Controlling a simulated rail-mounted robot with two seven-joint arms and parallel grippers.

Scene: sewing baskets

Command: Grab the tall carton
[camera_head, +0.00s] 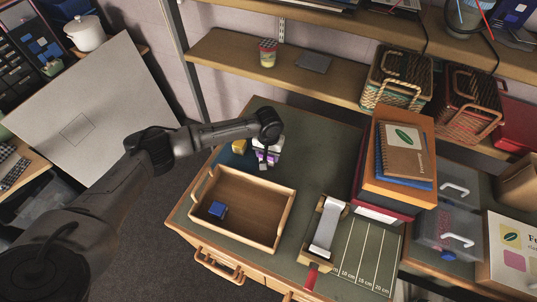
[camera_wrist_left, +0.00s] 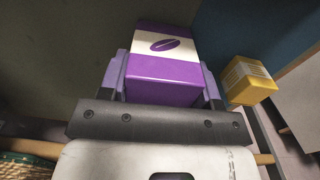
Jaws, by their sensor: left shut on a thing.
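A purple and white carton (camera_wrist_left: 163,72) with a dark oval emblem fills the middle of the left wrist view. My left gripper (camera_wrist_left: 163,85) is shut on it, with one finger against each side. In the head view the gripper (camera_head: 265,158) is over the table behind the wooden tray, and the carton (camera_head: 273,157) shows only in part beneath it. I cannot tell whether the carton touches the table. My right gripper is not in view.
A small yellow box (camera_head: 239,146) stands just left of the carton. The wooden tray (camera_head: 283,217) in front holds a blue block (camera_head: 218,209). A tape dispenser (camera_head: 326,227) and stacked books (camera_head: 398,175) stand to the right. A shelf (camera_head: 225,52) runs behind.

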